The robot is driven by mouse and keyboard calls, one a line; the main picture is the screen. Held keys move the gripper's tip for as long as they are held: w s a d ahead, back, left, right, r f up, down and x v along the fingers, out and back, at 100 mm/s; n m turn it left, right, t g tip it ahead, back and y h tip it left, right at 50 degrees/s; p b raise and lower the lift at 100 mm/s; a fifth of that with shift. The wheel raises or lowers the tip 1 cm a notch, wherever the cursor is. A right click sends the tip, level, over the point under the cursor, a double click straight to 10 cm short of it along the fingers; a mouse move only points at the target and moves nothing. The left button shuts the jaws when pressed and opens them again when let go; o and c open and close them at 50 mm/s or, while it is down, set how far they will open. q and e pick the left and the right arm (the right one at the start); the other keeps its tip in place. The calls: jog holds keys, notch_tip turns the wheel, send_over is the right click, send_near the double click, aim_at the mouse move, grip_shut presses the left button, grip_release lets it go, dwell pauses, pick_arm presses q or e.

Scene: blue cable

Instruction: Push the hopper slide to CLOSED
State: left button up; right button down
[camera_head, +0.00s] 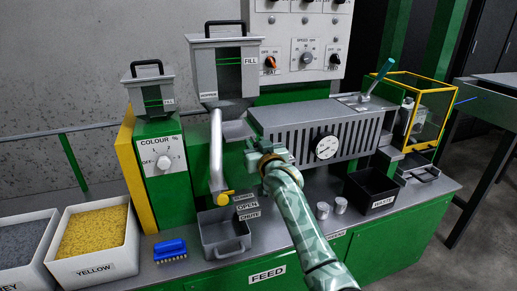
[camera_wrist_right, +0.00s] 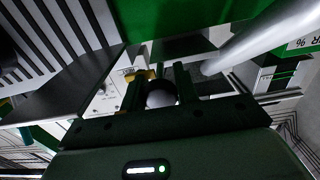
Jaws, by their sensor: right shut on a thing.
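The grey hopper (camera_head: 224,70) with a black handle and a FILL mark stands at the upper middle of the head view. Its tapered bottom leads to a pale slanting pipe (camera_head: 216,150). The slide itself is hard to make out under the hopper. My right gripper (camera_head: 257,158) is below and right of the hopper, at the left end of the slotted grey housing. In the right wrist view its two fingers (camera_wrist_right: 160,92) are closed around a dark round knob (camera_wrist_right: 161,96), seemingly the slide's knob. My left gripper is in neither view.
The slotted housing (camera_head: 290,122) with a dial is close to the right of my gripper. A grey bin (camera_head: 223,237) stands below the pipe beside OPEN and CHUTE labels. A yellow-filled box (camera_head: 127,266) and blue brush (camera_head: 170,249) are at lower left.

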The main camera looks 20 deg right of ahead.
jog(key=c, duration=1.2)
grip_release()
jog(key=shift+w+r, duration=0.1)
jog(key=shift+o, duration=0.7)
jog(key=shift+w, duration=0.15)
jog(key=shift+s+p, duration=0.4)
jog(key=shift+s, duration=0.1)
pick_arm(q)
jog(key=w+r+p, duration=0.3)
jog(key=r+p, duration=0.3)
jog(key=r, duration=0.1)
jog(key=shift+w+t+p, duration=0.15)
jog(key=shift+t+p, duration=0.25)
pick_arm(e)
jog(key=s, duration=1.5)
jog(key=shift+s+d, duration=0.2)
jog(key=shift+d, duration=0.1)
